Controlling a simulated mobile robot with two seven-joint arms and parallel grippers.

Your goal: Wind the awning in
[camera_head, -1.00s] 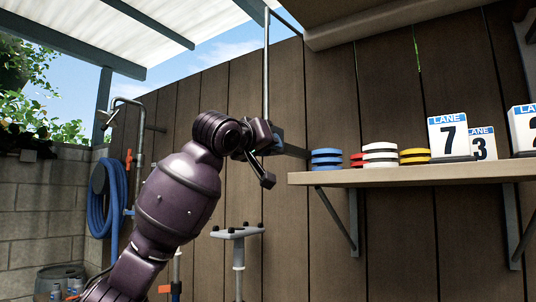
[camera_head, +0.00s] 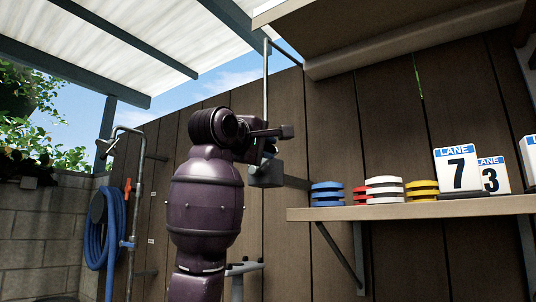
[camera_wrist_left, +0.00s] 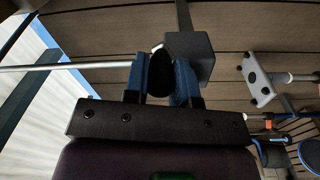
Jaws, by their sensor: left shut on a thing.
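The awning (camera_head: 120,45) is a white sheet with grey bars, spread across the upper left of the head view. A thin upright metal rod (camera_head: 265,85) runs down the plank wall to a grey gear box (camera_head: 266,174) on a wall bracket. My left gripper (camera_head: 266,153) is at the top of this box. In the left wrist view its two blue fingers (camera_wrist_left: 160,78) are shut on a dark rounded crank grip (camera_wrist_left: 157,62) beside the gear box (camera_wrist_left: 190,52). The head view mostly hides the grip. My right gripper is out of view.
A wooden shelf (camera_head: 420,209) juts out to the right, with coloured discs (camera_head: 385,189) and lane number signs (camera_head: 459,169). A blue hose coil (camera_head: 104,240) hangs at the left. A small grey stand (camera_head: 242,268) is behind my arm.

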